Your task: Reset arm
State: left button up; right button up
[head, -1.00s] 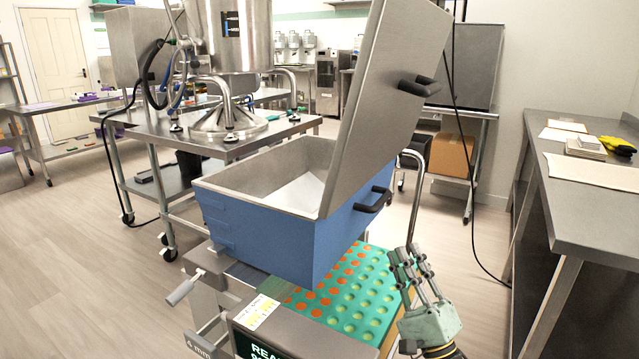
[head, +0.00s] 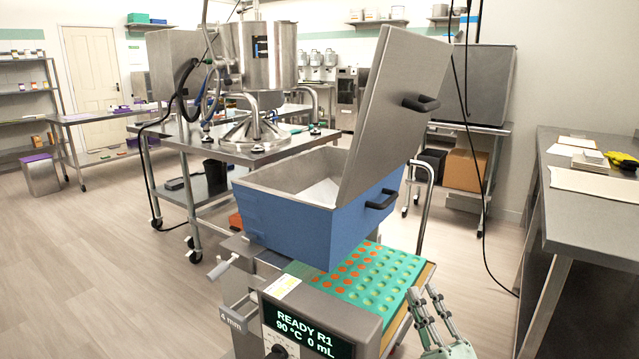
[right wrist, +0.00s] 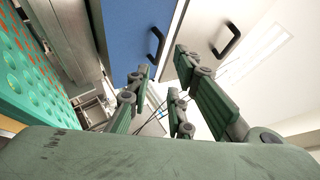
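My right gripper (head: 426,296) is at the bottom right of the head view, beside the right end of the teal mold tray. Its fingers are spread and nothing is between them; the right wrist view (right wrist: 160,90) shows the same. The depositor has a blue hopper (head: 305,232) with its grey lid (head: 385,110) raised, and pale material inside. The teal mold tray (head: 398,262) lies under the hopper, with orange-filled cavities toward the left and pale green ones toward the right. The display (head: 308,330) reads "READY R1, 90 °C 0 mL". My left gripper is not in view.
A grey counter (head: 600,205) with papers stands at the right. A steel kettle (head: 262,60) stands on a wheeled table (head: 235,150) behind the depositor. A black cable (head: 478,220) hangs down beyond my right gripper.

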jog(key=s+d+f+n+g+h+p, duration=0.1)
jog(key=s+f+n+g+h+p, duration=0.25)
jog(key=f, duration=0.95)
jog(key=s+d+f+n+g+h+p, duration=0.1)
jog(key=s+f+n+g+h+p, duration=0.2)
jog(key=f, duration=1.1)
jog(key=s+d+f+n+g+p, duration=0.1)
jog(key=s+f+n+g+p, duration=0.35)
jog(key=s+f, duration=1.05)
pick_arm(q)
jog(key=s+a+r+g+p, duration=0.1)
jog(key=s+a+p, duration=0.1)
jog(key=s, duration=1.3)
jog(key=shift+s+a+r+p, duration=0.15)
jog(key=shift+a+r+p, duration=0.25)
jog(key=shift+p, duration=0.1)
pick_arm(e)
jog(key=s+f+n+g, duration=0.3)
jog(key=s, duration=0.8)
jog(key=s+f+n+g+h, duration=0.1)
jog(key=s+f+n+g, duration=0.2)
jog(key=s, duration=0.9)
jog(key=s+f+n+g+h, duration=0.1)
jog(key=s+g, duration=0.4)
jog(key=s, duration=0.6)
notch_tip(320, 180, down, 2)
jog(key=shift+s+f+n, duration=0.15)
jog(key=shift+s+n, duration=0.2)
jog(key=shift+n, duration=0.55)
